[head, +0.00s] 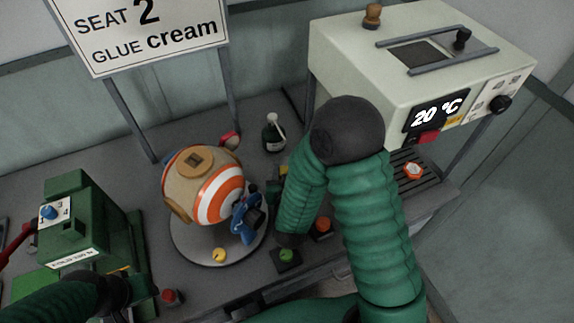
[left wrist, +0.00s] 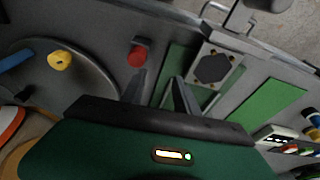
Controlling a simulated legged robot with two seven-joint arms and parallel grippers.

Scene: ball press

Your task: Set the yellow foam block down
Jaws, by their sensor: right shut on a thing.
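My right gripper (head: 266,198) is partly hidden beside my green right forearm, to the right of the striped ball. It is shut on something. A small yellow patch (head: 283,170) shows there, which I take for the yellow foam block; most of it is hidden. My left gripper is low at the left in the head view. In the left wrist view its two fingers (left wrist: 158,95) are apart with nothing between them.
The striped ball (head: 222,193) stands on a round plate (head: 192,248) with a yellow knob (head: 219,254) and a blue part (head: 243,222). A green press (head: 75,228) stands left, a cream heater (head: 425,75) reading 20 °C right, a dark bottle (head: 273,134) behind. Buttons line the front edge.

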